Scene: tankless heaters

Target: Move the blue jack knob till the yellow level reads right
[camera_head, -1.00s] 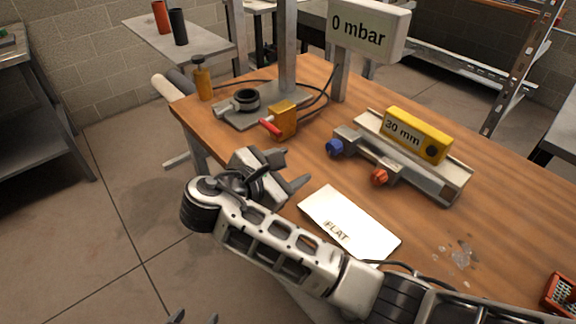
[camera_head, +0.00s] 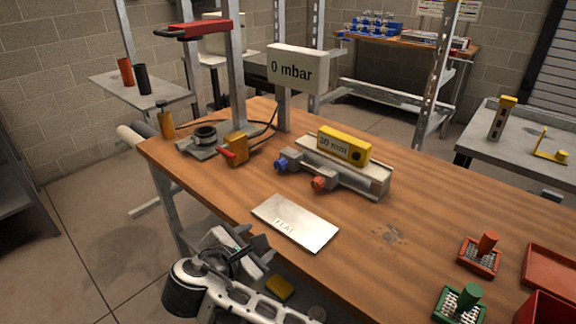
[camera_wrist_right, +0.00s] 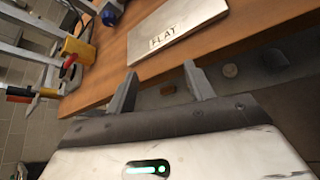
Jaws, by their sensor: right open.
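The blue jack knob (camera_head: 281,165) is on the left end of the grey levelling fixture (camera_head: 376,186) on the wooden bench. A red-orange knob (camera_head: 319,183) sits to its right. The yellow level (camera_head: 343,147) rests on top, marked "30 mm"; its bubble is too small to read. In the right wrist view a blue part, likely the blue knob (camera_wrist_right: 111,14), shows at the top edge. My right gripper (camera_head: 264,252) is open and empty at the bench's front edge, well short of the blue knob; its two fingers also show in the wrist view (camera_wrist_right: 161,80). My left gripper is out of view.
A plate marked "FLAT" (camera_head: 295,223) lies between my right gripper and the fixture. A yellow block with a red lever (camera_head: 236,150) and a "0 mbar" sign (camera_head: 297,68) stand left and behind. Green (camera_head: 460,303) and red (camera_head: 480,257) trays sit right.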

